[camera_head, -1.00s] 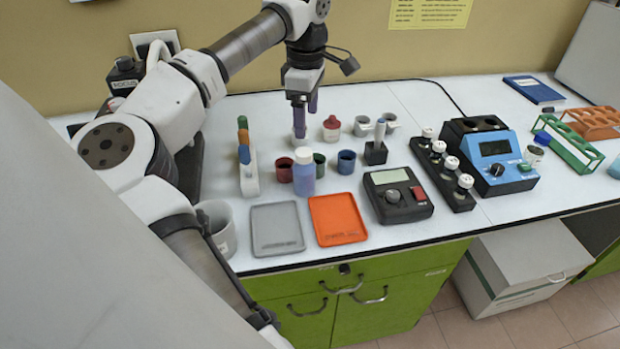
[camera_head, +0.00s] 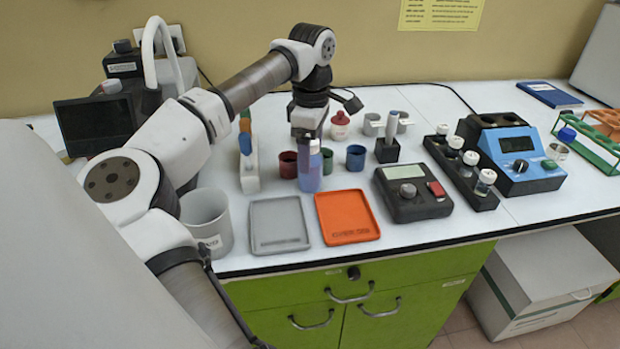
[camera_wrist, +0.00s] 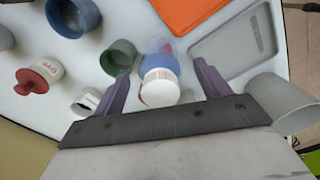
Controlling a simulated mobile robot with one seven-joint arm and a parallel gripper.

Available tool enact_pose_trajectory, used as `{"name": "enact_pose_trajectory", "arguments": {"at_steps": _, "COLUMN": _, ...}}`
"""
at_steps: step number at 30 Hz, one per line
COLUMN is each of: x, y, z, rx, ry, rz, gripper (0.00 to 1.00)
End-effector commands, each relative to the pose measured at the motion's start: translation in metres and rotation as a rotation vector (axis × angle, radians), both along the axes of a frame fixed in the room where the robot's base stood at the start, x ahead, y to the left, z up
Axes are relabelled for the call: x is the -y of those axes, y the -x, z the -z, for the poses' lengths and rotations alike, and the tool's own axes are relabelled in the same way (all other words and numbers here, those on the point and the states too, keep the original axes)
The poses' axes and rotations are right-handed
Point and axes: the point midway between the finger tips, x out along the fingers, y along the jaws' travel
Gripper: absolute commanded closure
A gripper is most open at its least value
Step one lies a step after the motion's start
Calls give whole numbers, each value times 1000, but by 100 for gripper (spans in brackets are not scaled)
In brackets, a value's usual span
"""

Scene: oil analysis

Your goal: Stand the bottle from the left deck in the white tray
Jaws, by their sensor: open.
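A blue bottle with a white cap (camera_head: 309,182) stands upright on the bench behind the two flat trays. My gripper (camera_head: 309,160) is open over its top and partly hides it. In the wrist view, the bottle's white cap (camera_wrist: 160,88) lies between the two spread purple fingers of my gripper (camera_wrist: 162,72), with gaps at both sides. The light grey tray (camera_head: 279,242), the palest one in view, lies flat and empty in front of the bottle, a little to the left.
An orange tray (camera_head: 347,234) lies right of the grey one. Red (camera_head: 288,164) and blue (camera_head: 355,158) cups stand near the bottle; a green cup (camera_wrist: 119,58) is close too. A grey beaker (camera_head: 207,218) stands left. A black meter (camera_head: 412,193) sits right.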

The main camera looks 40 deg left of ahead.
Motion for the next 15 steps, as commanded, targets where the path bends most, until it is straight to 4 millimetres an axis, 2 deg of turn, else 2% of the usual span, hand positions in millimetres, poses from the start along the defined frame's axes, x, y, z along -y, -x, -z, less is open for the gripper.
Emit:
{"name": "enact_pose_trajectory", "arguments": {"at_steps": 1, "x": 0, "y": 0, "z": 7, "rx": 0, "ry": 0, "rz": 0, "gripper": 25}}
{"name": "enact_pose_trajectory", "arguments": {"at_steps": 9, "x": 0, "y": 0, "z": 6, "rx": 1, "ry": 0, "rz": 0, "gripper": 26}}
{"name": "enact_pose_trajectory", "arguments": {"at_steps": 15, "x": 0, "y": 0, "z": 6, "rx": 1, "ry": 0, "rz": 1, "gripper": 52}}
